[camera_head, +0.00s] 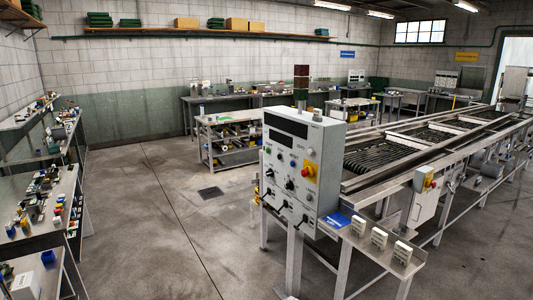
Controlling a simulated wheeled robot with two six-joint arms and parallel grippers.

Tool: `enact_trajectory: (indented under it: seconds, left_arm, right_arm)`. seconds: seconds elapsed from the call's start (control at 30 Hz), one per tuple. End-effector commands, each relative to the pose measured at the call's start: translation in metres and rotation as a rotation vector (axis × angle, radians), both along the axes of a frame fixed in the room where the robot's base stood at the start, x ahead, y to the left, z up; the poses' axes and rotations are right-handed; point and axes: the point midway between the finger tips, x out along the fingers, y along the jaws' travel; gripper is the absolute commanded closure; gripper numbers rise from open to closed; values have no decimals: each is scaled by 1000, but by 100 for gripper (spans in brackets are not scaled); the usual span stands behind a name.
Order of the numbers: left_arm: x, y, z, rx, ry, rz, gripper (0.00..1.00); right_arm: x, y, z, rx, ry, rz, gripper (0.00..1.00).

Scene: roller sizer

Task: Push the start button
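A grey control box (326,160) stands at the near end of the roller machine (430,138). Its front has a dark display (288,128), small round buttons and black knobs. A red knob on a yellow plate (309,170) is at the right of the panel. Labels are too small to read, so I cannot tell for sure which button is start. Neither of my grippers is in view.
A metal shelf (385,262) with small white blocks and a blue card juts out below the control box. Another box with a yellow and red switch (429,181) is on the machine's side. Cluttered shelves (45,195) line the left. The concrete floor (165,225) between is clear.

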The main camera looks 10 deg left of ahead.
Motion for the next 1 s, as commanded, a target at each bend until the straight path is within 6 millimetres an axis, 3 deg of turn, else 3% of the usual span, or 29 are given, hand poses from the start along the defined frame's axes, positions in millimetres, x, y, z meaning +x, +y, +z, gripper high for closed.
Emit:
enact_trajectory:
  seconds: [0.07,0.63,1.0]
  left_arm:
    - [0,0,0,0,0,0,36]
    - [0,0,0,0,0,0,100]
    - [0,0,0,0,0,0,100]
  right_arm:
    - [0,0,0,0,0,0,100]
    - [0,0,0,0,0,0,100]
    - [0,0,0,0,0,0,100]
